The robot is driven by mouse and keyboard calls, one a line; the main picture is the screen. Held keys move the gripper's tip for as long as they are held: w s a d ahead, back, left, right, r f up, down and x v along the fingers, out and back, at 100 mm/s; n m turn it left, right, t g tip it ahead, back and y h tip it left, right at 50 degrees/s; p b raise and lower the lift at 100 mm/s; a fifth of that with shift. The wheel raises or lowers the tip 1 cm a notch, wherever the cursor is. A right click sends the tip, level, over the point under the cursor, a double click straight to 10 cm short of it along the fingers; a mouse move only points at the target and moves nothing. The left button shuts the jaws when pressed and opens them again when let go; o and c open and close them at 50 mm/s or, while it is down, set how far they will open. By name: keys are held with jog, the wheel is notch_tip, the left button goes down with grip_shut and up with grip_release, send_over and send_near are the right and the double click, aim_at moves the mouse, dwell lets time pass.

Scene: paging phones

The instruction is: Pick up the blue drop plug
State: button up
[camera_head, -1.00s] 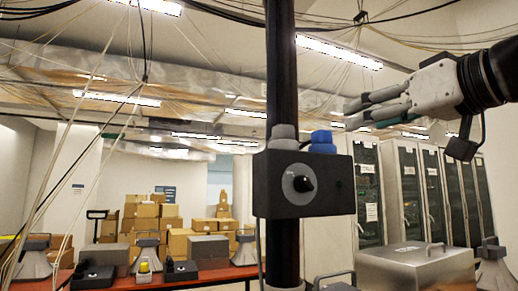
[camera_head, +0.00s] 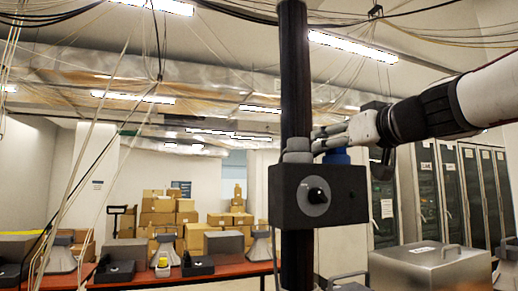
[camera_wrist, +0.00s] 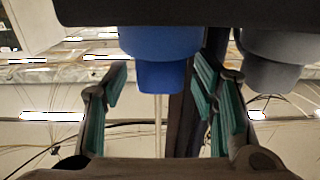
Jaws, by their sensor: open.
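The blue drop plug (camera_head: 336,157) stands on top of a black box on a dark vertical post, right of a grey plug (camera_head: 297,150). My gripper (camera_head: 322,140) reaches in from the right at the blue plug's top and partly hides it. In the wrist view, which looks upside down, the blue plug (camera_wrist: 160,55) hangs from the dark box edge. My open gripper (camera_wrist: 162,80) has a teal-padded finger on each side, with the plug's narrower end between the fingertips. Gaps show on both sides. The grey plug shows close beside the right finger (camera_wrist: 275,55).
The black box (camera_head: 342,205) has a round grey dial on its front. The dark post (camera_head: 297,70) rises just left of my gripper. A red table (camera_head: 180,280) with phones, a metal case (camera_head: 430,268) and server cabinets (camera_head: 455,185) stand behind. Cables hang overhead.

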jog(key=shift+w, duration=0.2)
jog(key=c, duration=1.3)
grip_shut()
jog(key=shift+r, duration=0.15)
